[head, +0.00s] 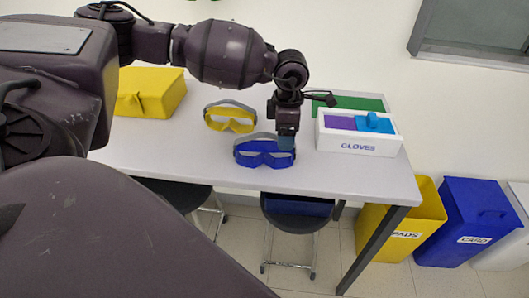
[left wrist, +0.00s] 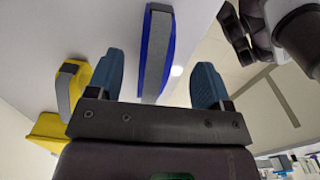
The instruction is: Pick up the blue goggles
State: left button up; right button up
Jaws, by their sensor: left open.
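The blue goggles (head: 262,152) lie on the white table near its front edge, to the right of and in front of the yellow goggles (head: 230,116). My left gripper (head: 286,141) is over the right end of the blue goggles and hides part of them. In the left wrist view my left gripper (left wrist: 163,82) is open, its two blue-grey fingers apart. The blue goggles (left wrist: 156,50) with their grey strap show between and beyond the fingertips. Whether the fingers touch them I cannot tell.
A white gloves box (head: 358,146) stands right of the blue goggles, with a green mat (head: 345,102) behind it. A yellow case (head: 150,92) is at the table's left. Stools stand below the front edge. Yellow (head: 420,215) and blue (head: 478,215) bins stand on the floor at right.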

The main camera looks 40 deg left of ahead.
pick_arm(q)
notch_tip(320, 180, down, 5)
jog(key=c, duration=1)
notch_tip(320, 180, up, 20)
jog(key=shift+r, duration=0.1)
dwell(0.5)
